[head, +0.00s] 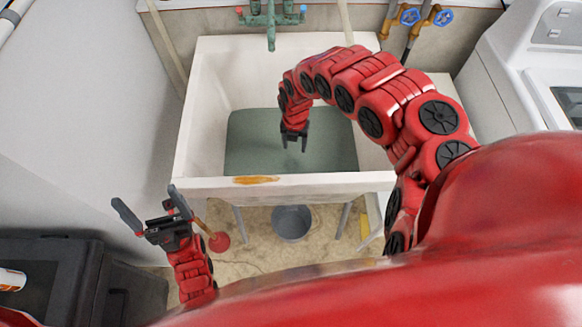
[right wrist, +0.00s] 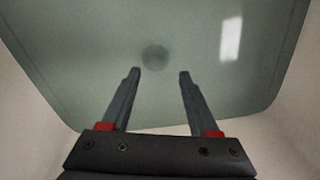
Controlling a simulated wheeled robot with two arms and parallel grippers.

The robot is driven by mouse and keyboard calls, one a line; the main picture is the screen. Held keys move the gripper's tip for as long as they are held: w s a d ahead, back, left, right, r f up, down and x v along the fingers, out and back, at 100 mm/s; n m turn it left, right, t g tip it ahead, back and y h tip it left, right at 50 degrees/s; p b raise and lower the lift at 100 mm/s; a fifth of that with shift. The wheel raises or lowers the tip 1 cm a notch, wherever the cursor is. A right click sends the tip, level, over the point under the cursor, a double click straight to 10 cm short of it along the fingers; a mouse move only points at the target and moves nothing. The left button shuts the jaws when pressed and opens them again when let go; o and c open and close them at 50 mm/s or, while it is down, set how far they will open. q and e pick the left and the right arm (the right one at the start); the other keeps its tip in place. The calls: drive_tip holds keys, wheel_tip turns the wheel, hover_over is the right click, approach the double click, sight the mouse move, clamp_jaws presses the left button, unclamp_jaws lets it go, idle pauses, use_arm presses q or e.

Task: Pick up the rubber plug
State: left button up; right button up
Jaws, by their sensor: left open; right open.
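A pale utility sink (head: 325,184) stands ahead of me, with murky green water (head: 250,145) in it. In the right wrist view a dark, blurred round shape (right wrist: 155,57) shows under the water (right wrist: 100,50); it may be the rubber plug or the drain, and I cannot tell which. I cannot make it out in the head view. My right gripper (head: 295,142) is open and empty over the sink, pointing down. In the right wrist view its fingers (right wrist: 159,72) reach towards the dark shape, which lies just beyond the left fingertip. My left gripper (head: 152,203) is open and empty, outside the sink at front left.
A green faucet (head: 270,20) is at the back wall. Valves with blue handles (head: 443,17) are at the back right. A grey bucket (head: 292,222) and a red plunger (head: 219,241) are on the floor below the sink. White appliances flank it. A dark box (head: 60,280) is at lower left.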

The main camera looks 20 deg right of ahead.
wheel_tip(320, 180, down, 3)
drive_tip(key=shift+s+a, duration=0.1)
drive_tip(key=f, duration=0.1)
drive_tip(key=a+f, duration=0.1)
drive_tip(key=f, duration=0.1)
drive_tip(key=shift+s+a+f, duration=0.25)
drive_tip(key=shift+s+f, duration=0.1)
drive_tip(key=shift+f, duration=0.05)
drive_tip(key=shift+d+f, duration=0.15)
drive_tip(key=shift+f, duration=0.6)
clamp_jaws()
